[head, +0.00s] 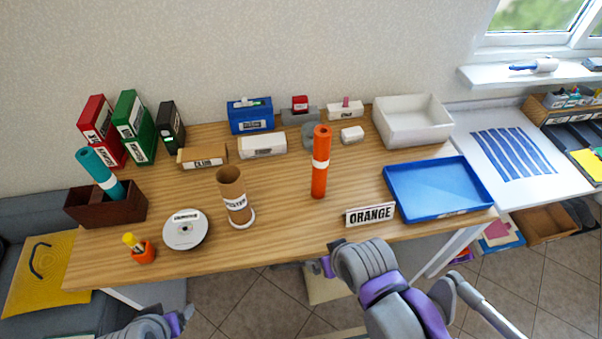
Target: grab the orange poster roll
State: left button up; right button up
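The orange poster roll (320,180) stands upright on the wooden table, right of the middle, with a white band around it. Nothing touches it. My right gripper (327,267) is at the table's front edge, below the roll in the picture and apart from it. Only a small purple part of this gripper shows, beside the grey wrist, so its opening is unclear. My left gripper (184,318) is low at the bottom left, in front of the table and far from the roll. Its fingers are mostly hidden or cut off.
An ORANGE sign (370,214) and a blue tray (437,213) are right of the roll. A brown cardboard tube (231,185) and a disc stack (203,232) stand left. A teal roll (97,170) leans in a brown box. Bare tabletop lies in front of the orange roll.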

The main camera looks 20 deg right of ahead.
aim_at(322, 133)
jog(key=z, duration=0.9)
